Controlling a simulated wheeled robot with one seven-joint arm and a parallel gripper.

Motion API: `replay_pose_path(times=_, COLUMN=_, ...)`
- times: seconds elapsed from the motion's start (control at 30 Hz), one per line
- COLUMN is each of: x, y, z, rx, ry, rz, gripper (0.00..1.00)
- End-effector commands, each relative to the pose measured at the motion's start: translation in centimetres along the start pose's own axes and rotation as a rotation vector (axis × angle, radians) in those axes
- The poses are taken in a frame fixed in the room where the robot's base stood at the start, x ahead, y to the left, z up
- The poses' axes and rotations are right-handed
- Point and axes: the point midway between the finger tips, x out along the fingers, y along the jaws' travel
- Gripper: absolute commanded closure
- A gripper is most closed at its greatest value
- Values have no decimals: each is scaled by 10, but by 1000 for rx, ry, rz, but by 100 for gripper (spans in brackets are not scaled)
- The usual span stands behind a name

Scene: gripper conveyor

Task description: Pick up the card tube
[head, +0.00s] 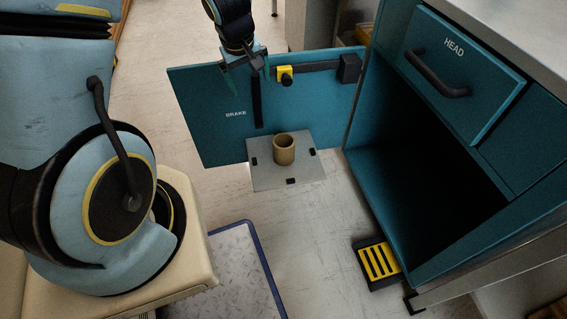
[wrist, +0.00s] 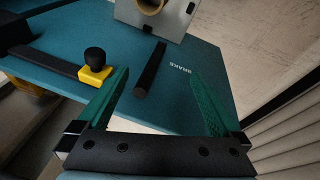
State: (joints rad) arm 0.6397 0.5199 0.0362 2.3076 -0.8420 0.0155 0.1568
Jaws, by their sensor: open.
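The card tube (head: 284,152) is a short tan open cylinder standing upright on a grey plate (head: 308,177) with small black clips. The plate sticks out from the lower part of a teal door panel (head: 205,115) marked BRAKE. My gripper (head: 254,80) is open and empty near the top edge of the panel, above and left of the tube and apart from it. In the wrist view, the two green fingers of my gripper (wrist: 159,76) are spread wide. There the tube (wrist: 150,7) is cut off by the top edge, beyond the fingertips.
A black bar with a yellow latch (head: 285,77) runs along the panel's top, close to my gripper. A black strip (head: 257,102) hangs on the panel. The teal cabinet (head: 480,215) stands open at right, with a HEAD drawer (head: 465,70). A yellow-black step (head: 379,263) lies below.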

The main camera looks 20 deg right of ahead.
Motion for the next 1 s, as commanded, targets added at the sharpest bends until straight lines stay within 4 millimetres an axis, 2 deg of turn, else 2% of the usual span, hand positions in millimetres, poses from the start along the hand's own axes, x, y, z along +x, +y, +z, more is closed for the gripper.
replay_pose_path(times=0.03, x=31, y=12, z=14, rx=-2, ry=5, rz=-13, gripper=0)
replay_pose_path(times=0.2, x=80, y=40, z=42, rx=-45, ry=53, rz=-72, gripper=0)
replay_pose_path(times=0.4, x=136, y=54, z=86, rx=-79, ry=122, rz=-171, gripper=0)
replay_pose_path(times=0.6, x=158, y=53, z=107, rx=-96, ry=163, rz=-225, gripper=0)
replay_pose_path(times=1.0, x=210, y=39, z=100, rx=-101, ry=166, rz=-229, gripper=0)
